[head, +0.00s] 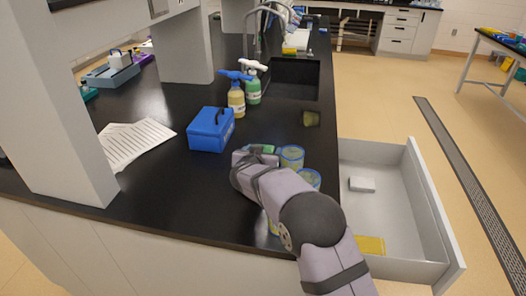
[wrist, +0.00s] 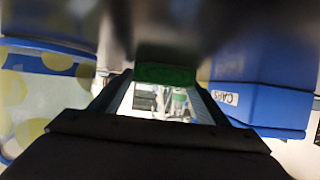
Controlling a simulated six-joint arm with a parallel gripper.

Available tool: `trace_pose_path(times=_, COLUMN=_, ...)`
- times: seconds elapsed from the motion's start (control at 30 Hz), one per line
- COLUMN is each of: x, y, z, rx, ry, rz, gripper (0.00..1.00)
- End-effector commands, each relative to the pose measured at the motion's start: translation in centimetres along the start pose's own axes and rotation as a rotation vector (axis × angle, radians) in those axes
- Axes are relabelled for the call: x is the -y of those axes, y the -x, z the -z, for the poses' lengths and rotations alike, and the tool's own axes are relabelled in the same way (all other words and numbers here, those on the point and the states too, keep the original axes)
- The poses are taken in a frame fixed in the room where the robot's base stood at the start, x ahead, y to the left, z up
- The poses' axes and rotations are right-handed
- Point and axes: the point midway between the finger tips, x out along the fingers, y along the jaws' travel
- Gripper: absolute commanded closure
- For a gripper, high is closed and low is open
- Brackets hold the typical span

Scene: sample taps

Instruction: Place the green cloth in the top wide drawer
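A small green piece, which I take to be the green cloth (head: 262,148), shows at the end of my arm over the black bench. In the wrist view the green cloth (wrist: 165,74) spans the gap between the fingertips of my gripper (wrist: 165,84), which appear closed on its two sides. In the head view my gripper (head: 256,153) is partly hidden by its own wrist. An open wide drawer (head: 400,210) juts out at the right of the bench. A yellow folded piece (head: 370,245) and a small white block (head: 362,185) lie in it.
Blue-rimmed jars (head: 292,157) stand right beside my gripper. A blue box (head: 211,129) stands to its left, with bottles (head: 236,98) behind.

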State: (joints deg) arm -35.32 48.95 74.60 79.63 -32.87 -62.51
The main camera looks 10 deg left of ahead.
Motion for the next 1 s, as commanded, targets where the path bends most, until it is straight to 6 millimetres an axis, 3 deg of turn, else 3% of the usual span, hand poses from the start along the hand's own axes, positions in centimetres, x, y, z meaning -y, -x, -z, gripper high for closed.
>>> trace_pose_path(times=0.37, x=0.1, y=1.3, z=0.3, rx=0.000, ry=0.000, rz=0.002, gripper=0.31)
trace_pose_path(times=1.0, x=0.1, y=10.8, z=0.3, rx=0.000, ry=0.000, rz=0.002, gripper=0.31)
